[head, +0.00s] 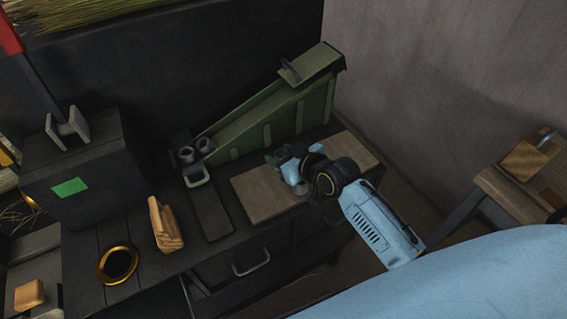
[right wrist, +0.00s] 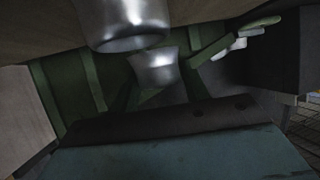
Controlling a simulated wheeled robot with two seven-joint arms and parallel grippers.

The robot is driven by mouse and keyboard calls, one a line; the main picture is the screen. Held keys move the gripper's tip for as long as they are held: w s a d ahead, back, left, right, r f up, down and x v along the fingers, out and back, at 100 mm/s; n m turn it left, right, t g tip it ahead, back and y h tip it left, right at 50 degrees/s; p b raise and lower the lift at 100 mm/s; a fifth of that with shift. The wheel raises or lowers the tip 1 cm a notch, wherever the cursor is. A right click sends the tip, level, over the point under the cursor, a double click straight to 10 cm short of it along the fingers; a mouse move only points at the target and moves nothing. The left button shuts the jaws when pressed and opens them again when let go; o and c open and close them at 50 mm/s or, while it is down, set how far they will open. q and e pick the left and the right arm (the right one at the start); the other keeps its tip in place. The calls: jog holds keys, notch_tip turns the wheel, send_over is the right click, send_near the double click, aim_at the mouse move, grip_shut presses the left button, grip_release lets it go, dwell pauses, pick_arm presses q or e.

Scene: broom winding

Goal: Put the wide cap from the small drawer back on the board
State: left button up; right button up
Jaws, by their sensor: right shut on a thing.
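The wooden board (head: 262,193) lies on the dark bench in front of the green sloped box. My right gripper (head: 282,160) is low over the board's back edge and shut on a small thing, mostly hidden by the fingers. In the right wrist view, a wide silver cup-like piece (right wrist: 122,22) shows at the top, with a smaller silver piece (right wrist: 154,70) below it. I take the wide one for the wide cap, but cannot tell its exact contact with the fingers. A drawer front with a handle (head: 252,263) is under the bench top. My left gripper is not in view.
The green sloped box (head: 270,112) stands close behind my right gripper. Two dark cylinders (head: 195,150) stand left of it. A wooden block (head: 165,225) and a gold-rimmed ring (head: 118,264) are further left. A wooden stand (head: 515,190) is at the right.

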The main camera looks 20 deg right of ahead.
jog(key=shift+f+b, duration=0.3)
jog(key=shift+f, duration=1.2)
jog(key=o, duration=1)
jog(key=shift+f, duration=0.1)
jog(key=shift+s+r, duration=0.2)
jog(key=p+v, duration=0.2)
jog(key=v, duration=0.9)
jog(key=shift+s+r, duration=0.2)
jog(key=shift+s, duration=0.1)
